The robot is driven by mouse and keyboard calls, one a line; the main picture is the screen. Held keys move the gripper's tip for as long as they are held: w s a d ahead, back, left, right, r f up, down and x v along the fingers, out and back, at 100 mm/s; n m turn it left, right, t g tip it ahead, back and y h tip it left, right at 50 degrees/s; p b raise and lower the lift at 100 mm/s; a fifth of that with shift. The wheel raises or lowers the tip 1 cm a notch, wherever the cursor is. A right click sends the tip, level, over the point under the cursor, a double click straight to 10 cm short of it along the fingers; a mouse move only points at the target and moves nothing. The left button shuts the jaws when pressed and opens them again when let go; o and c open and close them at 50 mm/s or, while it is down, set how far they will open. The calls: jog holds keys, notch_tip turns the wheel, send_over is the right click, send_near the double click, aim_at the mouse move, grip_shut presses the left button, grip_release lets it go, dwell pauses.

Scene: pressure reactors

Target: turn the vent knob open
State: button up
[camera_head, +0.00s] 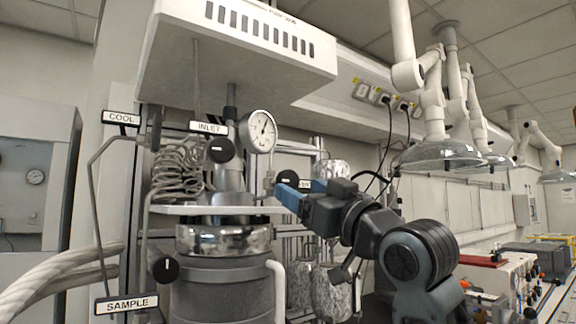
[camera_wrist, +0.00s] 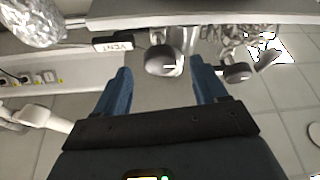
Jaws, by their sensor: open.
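The vent knob (camera_head: 288,178) is a round black knob with a white mark, on the right side of the reactor head. In the wrist view the knob (camera_wrist: 163,60) lies between my two blue fingertips, around their tip level. Its VENT label (camera_wrist: 113,44) appears upside down there and is partly hidden by my gripper in the head view. My gripper (camera_head: 280,190) is open, with a finger on each side of the knob and visible gaps. I cannot tell exactly how deep the knob sits between the fingers.
A pressure gauge (camera_head: 258,131) and the inlet knob (camera_head: 220,150) are up and left of my gripper. A sample knob (camera_head: 166,269) is lower left. A coiled tube (camera_head: 178,170) and the steel reactor vessel (camera_head: 225,290) stand close by. A white hood (camera_head: 240,40) hangs above.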

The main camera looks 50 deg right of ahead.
aim_at(291, 185)
jog(key=shift+p+x, duration=0.7)
jog(key=shift+x, duration=1.95)
jog(key=c, duration=1)
